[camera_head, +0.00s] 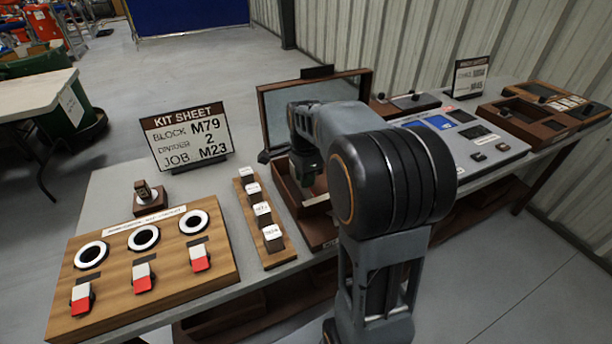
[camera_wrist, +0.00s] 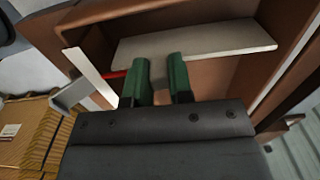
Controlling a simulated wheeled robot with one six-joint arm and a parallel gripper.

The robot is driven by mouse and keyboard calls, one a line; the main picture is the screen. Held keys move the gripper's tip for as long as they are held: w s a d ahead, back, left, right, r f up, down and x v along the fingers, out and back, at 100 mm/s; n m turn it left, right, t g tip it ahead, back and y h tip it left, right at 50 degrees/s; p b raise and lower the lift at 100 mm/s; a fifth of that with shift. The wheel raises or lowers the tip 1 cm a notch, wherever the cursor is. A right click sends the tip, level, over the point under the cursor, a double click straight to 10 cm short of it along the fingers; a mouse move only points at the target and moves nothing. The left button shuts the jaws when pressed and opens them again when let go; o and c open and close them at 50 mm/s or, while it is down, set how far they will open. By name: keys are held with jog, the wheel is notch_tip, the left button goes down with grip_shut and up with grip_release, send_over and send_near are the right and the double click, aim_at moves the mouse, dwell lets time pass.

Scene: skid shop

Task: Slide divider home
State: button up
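A brown wooden box (camera_head: 287,187) stands on the bench, partly hidden by my arm. In the wrist view the box's brown wall (camera_wrist: 225,75) surrounds a flat pale panel (camera_wrist: 200,40), which looks like the divider. A pale edge (camera_head: 316,200) also shows in the box in the head view. My gripper (camera_wrist: 160,80) has two green fingers, apart with an empty gap between them. The fingertips are at the near edge of the pale panel; I cannot tell whether they touch it. In the head view my gripper (camera_head: 307,170) points down over the box.
A kit sheet sign (camera_head: 187,135) reads block M79, divider 2, job M23. A wooden strip with several white-topped blocks (camera_head: 262,215) lies left of the box. A board with rings and red-white switches (camera_head: 142,260) is at front left. A grey console (camera_head: 450,135) stands right.

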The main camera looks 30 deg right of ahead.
jog(key=shift+o, duration=0.7)
jog(key=shift+a, duration=0.2)
jog(key=shift+o, duration=1.4)
jog(key=shift+d, duration=0.1)
jog(key=shift+r, duration=0.1)
notch_tip(320, 180, up, 14)
jog(key=p, duration=0.2)
jog(key=shift+p, duration=0.3)
jog(key=shift+f, duration=0.2)
